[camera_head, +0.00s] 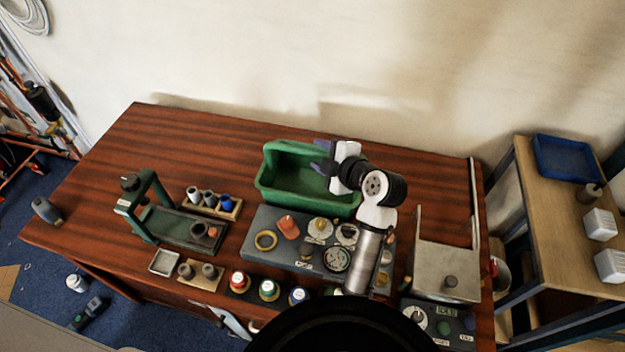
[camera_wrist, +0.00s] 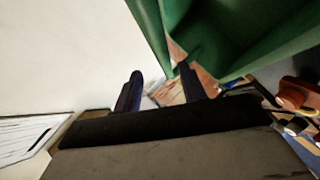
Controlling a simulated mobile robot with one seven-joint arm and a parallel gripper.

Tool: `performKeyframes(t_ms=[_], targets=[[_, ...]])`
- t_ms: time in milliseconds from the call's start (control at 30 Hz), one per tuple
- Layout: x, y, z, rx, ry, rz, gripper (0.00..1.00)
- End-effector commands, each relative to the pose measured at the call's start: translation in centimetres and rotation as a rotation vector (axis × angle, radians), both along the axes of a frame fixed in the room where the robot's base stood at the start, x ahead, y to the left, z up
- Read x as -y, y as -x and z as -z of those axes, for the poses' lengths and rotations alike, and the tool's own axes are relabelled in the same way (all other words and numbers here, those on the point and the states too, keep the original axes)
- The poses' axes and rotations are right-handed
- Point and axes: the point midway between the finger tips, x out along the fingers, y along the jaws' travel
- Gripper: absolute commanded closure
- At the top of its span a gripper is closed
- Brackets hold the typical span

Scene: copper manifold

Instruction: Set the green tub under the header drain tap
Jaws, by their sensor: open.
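The green tub (camera_head: 296,199) stands upright on the wooden workbench, near its back edge, and looks empty. My gripper (camera_head: 321,156) is over the tub's right end, with its two dark purple fingers apart and nothing held. In the wrist view the fingers (camera_wrist: 160,88) are spread, and the tub wall (camera_wrist: 240,35) fills the upper right, close to the right finger. I cannot tell whether the tub's rim lies between the fingers. Pipework (camera_head: 28,98) stands at the far left edge. I cannot make out the header drain tap.
A grey panel with gauges and knobs (camera_head: 260,226) lies in front of the tub. A green stand (camera_head: 150,205) and a rack of fittings (camera_head: 213,203) are to its left. A grey metal plate (camera_head: 447,268) is at right. The bench's back left (camera_head: 160,135) is clear.

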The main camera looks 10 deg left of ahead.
Motion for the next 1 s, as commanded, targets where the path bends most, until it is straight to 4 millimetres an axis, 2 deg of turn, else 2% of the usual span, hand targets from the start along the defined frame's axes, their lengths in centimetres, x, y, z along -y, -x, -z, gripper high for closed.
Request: performKeyframes(t_ms=[333,667,900,1000], targets=[[-3.2,-2.2,2.4,-0.001,0.001,-0.002,0.59],[-3.6,-2.7,2.7,0.0,0.0,0.0,0.59],[-3.6,-2.7,2.7,0.0,0.0,0.0,0.9],[-3.6,-2.7,2.7,0.0,0.0,0.0,1.0]])
